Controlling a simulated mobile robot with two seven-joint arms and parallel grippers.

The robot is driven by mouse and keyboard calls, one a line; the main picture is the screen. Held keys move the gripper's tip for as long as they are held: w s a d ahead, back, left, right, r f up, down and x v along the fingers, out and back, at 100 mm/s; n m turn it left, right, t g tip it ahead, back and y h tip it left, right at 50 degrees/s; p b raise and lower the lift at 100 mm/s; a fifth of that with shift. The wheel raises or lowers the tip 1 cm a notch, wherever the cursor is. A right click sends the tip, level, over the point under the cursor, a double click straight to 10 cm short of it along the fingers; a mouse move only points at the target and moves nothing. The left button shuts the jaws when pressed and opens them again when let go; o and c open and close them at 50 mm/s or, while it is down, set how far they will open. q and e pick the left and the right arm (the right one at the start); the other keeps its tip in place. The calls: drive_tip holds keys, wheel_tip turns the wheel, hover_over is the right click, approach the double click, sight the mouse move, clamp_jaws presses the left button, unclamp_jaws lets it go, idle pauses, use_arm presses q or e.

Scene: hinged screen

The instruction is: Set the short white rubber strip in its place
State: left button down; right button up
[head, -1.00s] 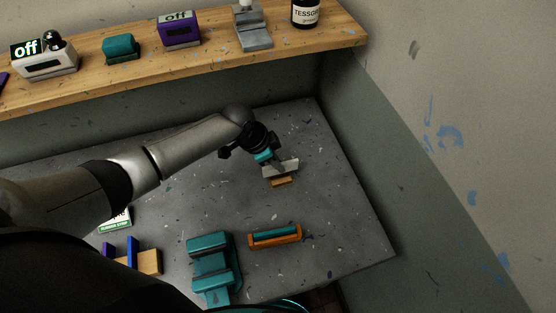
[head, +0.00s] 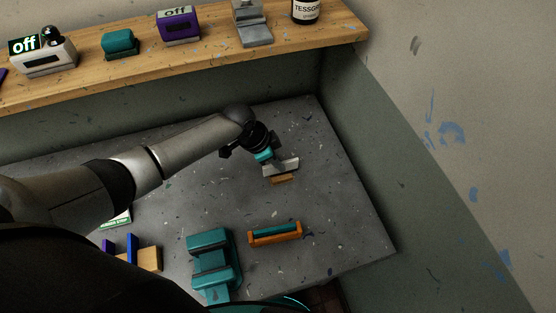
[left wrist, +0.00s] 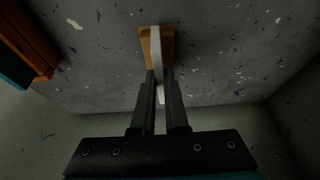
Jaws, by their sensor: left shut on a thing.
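The short white strip (head: 283,167) is held between the fingers of my left gripper (head: 268,161), above the grey table. In the left wrist view the strip (left wrist: 156,55) stands out from between the fingertips of the left gripper (left wrist: 160,78), which are shut on it. A small orange-brown wooden block (head: 282,179) is right at the strip, and in the left wrist view the strip's far part overlaps this block (left wrist: 169,45). I cannot tell whether strip and block touch. My right gripper is not in view.
An orange tray with a teal bar (head: 275,233) and a teal clamp-like device (head: 213,262) stand at the table's front. Purple, blue and wooden pieces (head: 147,258) are at front left. A wooden shelf (head: 197,58) holds several devices. The table right of the gripper is clear.

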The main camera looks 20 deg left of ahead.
use_arm(q)
drive_tip(key=shift+f, duration=0.15)
drive_tip(key=shift+f+b, duration=1.15)
drive_tip(key=shift+f, duration=0.15)
drive_tip(key=c, duration=0.9)
unclamp_jaws()
drive_tip(key=shift+o, duration=0.2)
drive_tip(key=p+v, duration=0.1)
drive_tip(key=v, duration=1.4)
drive_tip(key=shift+a, duration=0.1)
